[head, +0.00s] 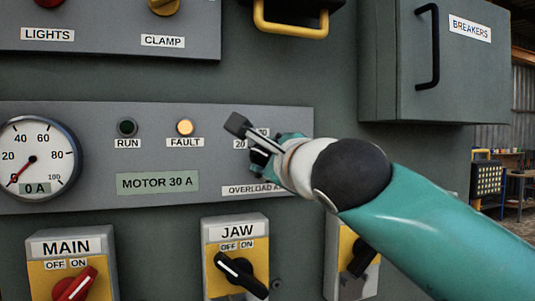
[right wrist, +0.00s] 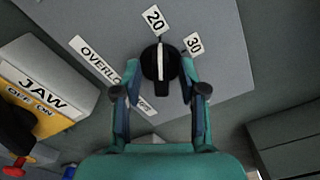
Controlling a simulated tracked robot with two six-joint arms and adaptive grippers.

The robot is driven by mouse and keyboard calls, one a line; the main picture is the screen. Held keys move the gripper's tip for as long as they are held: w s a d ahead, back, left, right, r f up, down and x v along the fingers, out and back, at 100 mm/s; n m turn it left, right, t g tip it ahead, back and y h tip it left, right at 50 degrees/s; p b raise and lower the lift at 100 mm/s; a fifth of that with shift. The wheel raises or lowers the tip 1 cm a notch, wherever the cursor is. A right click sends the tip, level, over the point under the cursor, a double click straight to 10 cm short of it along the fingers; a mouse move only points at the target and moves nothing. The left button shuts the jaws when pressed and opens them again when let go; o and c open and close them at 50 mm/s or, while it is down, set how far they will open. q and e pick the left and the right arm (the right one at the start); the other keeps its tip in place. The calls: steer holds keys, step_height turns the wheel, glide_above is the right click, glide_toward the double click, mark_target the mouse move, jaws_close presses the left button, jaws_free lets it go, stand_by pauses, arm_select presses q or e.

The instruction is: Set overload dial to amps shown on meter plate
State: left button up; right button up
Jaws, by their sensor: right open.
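The overload dial (right wrist: 160,64) is a round black knob with a white line, seen in the right wrist view. The line's upper end points roughly at the "20" label (right wrist: 153,19); the "30" label (right wrist: 194,44) is to its right. My right gripper (right wrist: 161,72) is open, one finger on each side of the dial; I cannot tell whether they touch it. In the head view my right gripper (head: 248,141) hides most of the dial. The plate (head: 157,182) reads "MOTOR 30 A". The meter (head: 38,158) shows 0 A. My left gripper is not in view.
The FAULT lamp (head: 185,127) glows amber and the RUN lamp (head: 127,127) is dark. The JAW switch (head: 240,268) and red MAIN switch (head: 73,284) sit below the panel. The breakers box (head: 408,72) juts out at upper right.

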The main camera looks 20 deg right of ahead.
steer(key=shift+w, duration=0.1)
jaws_close()
steer(key=shift+m+p, duration=0.3)
steer(key=shift+m, duration=0.1)
steer(key=shift+m+p, duration=0.45)
steer(key=shift+m, duration=0.55)
steer(key=m+p, duration=0.1)
steer(key=m, duration=0.4)
steer(key=shift+f, duration=0.15)
steer(key=shift+m, duration=2)
steer(key=shift+f, duration=0.1)
